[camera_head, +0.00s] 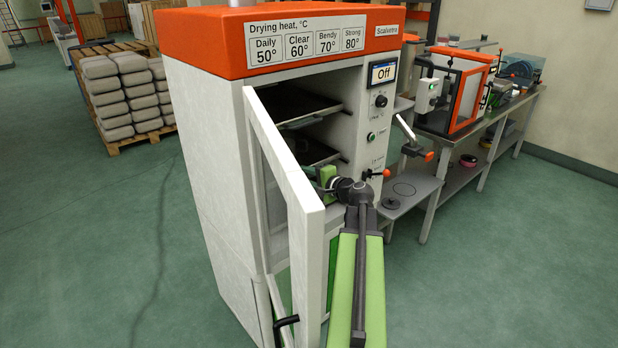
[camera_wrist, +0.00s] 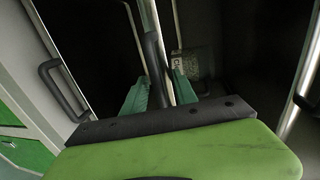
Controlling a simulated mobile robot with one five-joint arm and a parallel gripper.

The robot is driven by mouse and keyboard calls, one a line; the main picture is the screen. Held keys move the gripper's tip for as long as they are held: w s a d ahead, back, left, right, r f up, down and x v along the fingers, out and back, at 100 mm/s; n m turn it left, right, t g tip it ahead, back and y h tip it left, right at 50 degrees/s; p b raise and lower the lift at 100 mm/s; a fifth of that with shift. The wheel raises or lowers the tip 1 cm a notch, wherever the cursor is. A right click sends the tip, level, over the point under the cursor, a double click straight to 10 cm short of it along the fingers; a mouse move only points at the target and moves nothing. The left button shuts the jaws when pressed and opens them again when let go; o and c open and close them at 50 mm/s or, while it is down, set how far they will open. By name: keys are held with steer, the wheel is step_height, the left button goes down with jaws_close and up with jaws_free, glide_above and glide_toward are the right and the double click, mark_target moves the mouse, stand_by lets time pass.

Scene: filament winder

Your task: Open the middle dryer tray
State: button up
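The dryer (camera_head: 205,130) has its white door (camera_head: 300,200) swung open toward me. Inside are an upper dark tray (camera_head: 290,105) and the middle tray (camera_head: 312,152) below it; both look pushed in. My gripper (camera_head: 328,176) reaches past the door's edge at the opening, just below the middle tray's front. In the wrist view, the two green fingers of my gripper (camera_wrist: 161,85) stand close on either side of a dark bar handle (camera_wrist: 153,60). Whether they press on it is not clear. The handle runs along a pale tray edge (camera_wrist: 148,15).
Another dark handle (camera_wrist: 62,88) shows at the left of the wrist view. The dryer's control panel (camera_head: 380,110) reads Off. A workbench (camera_head: 455,175) with machines stands to the right. Stacked sacks (camera_head: 125,95) on a pallet stand behind left. The green floor left of the dryer is clear.

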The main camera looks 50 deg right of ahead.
steer(key=shift+s+d+r, duration=0.1)
steer(key=shift+s+d, duration=0.2)
steer(key=shift+s, duration=0.05)
jaws_close()
steer(key=shift+d, duration=0.1)
steer(key=shift+s+d, duration=0.15)
stand_by(0.6)
steer(key=shift+a, duration=0.3)
